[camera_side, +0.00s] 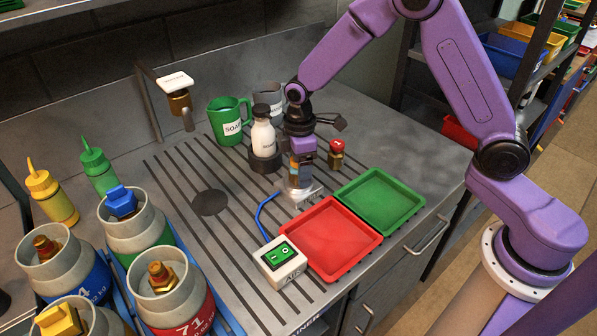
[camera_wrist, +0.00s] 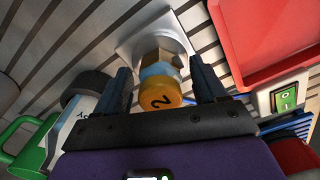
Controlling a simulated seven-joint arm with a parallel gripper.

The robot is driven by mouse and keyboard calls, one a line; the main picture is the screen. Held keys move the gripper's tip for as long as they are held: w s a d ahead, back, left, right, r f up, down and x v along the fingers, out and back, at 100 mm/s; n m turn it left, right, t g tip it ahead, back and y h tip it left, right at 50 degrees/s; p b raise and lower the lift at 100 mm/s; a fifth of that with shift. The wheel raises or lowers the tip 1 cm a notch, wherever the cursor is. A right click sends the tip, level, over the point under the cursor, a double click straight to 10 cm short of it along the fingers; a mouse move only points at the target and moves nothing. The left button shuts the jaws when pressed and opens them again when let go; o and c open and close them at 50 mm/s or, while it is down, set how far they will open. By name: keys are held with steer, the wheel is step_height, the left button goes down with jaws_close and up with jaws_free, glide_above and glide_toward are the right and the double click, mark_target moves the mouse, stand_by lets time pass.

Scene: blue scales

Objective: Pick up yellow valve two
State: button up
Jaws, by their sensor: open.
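The yellow valve with a "2" on its round top (camera_wrist: 160,96) stands on a pale metal scale plate (camera_wrist: 128,47). It has a blue band and a brass lower part. My gripper (camera_wrist: 161,80) is open, with one dark finger on each side of the valve in the wrist view. I cannot tell whether either finger touches it. In the side view my gripper (camera_side: 300,160) is low over the scale plate (camera_side: 309,194), pointing down. The valve (camera_side: 294,170) is partly hidden by the gripper there.
A red-topped valve (camera_side: 336,154), white bottle (camera_side: 263,137) and green mug (camera_side: 228,118) stand behind. Gas cylinders (camera_side: 180,303) crowd the left.

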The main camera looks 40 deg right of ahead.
steer(key=shift+f, duration=0.4)
steer(key=shift+c, duration=0.3)
jaws_close()
steer(key=shift+r, duration=0.1)
